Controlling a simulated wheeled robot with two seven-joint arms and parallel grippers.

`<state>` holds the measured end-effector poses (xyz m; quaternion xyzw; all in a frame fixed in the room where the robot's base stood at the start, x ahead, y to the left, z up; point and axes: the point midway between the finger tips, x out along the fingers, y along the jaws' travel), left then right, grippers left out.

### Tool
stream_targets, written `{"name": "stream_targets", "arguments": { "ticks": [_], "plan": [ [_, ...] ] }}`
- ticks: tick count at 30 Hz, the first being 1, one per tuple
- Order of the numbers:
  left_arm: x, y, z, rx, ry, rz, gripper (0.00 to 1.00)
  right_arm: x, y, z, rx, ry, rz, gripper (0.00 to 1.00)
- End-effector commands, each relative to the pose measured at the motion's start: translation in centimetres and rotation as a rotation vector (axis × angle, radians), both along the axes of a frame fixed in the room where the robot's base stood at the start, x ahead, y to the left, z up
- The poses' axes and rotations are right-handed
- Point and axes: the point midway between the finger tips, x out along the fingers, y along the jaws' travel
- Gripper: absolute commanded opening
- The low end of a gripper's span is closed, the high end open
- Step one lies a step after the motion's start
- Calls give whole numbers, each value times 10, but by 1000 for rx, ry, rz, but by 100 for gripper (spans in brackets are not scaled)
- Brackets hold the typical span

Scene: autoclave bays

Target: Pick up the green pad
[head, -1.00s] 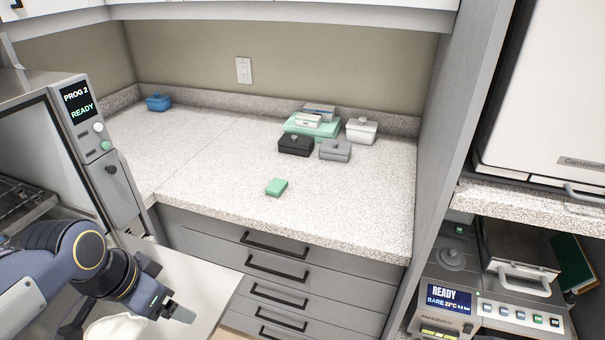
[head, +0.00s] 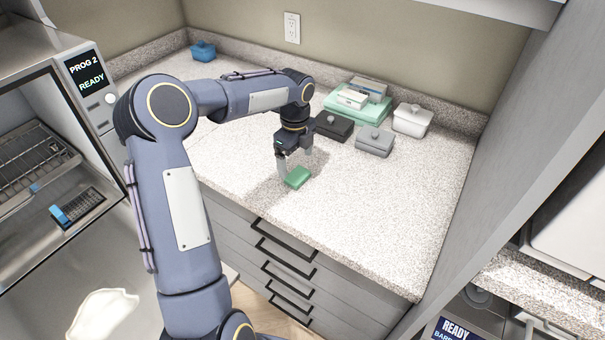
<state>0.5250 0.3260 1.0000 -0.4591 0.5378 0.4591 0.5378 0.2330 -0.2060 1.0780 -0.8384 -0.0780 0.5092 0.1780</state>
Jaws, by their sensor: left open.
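The green pad (head: 298,178) is a small block lying on the speckled counter (head: 375,220) near its front edge. My left gripper (head: 292,172) is over the pad and points down, with its fingers apart. One finger shows at the pad's left side and the other behind it. I cannot tell whether the fingers touch the pad. My left arm crosses the middle of the view. My right gripper is not in view.
Behind the gripper stand a black box (head: 333,126), a grey box (head: 374,141), a white lidded box (head: 412,120) and a green tray (head: 350,103) with small boxes on it. A blue box (head: 203,51) is at the far left. An open autoclave (head: 30,150) stands left. The counter's right front is clear.

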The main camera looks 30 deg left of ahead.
Motion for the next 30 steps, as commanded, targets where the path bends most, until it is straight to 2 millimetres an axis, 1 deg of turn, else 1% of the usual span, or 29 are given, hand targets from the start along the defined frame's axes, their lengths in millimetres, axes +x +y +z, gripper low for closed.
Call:
{"name": "stream_targets", "arguments": {
  "ticks": [5,6,9,12,18,20,27,29,30],
  "plan": [
    [0,5,-24,-1,4,0,87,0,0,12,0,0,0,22],
    [0,5,-31,-1,4,0,87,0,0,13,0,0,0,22],
    [0,5,-43,-1,2,1,87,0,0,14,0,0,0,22],
    [0,5,-49,0,0,0,87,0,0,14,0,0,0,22],
    [0,5,-49,0,-1,1,87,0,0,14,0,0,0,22],
    [0,5,-49,0,-2,1,81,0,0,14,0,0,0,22],
    [1,5,-49,0,-1,1,49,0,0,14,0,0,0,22],
    [0,5,-49,0,-1,2,41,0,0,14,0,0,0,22],
    [1,5,-49,0,-1,2,40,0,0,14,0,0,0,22]
  ]
}}
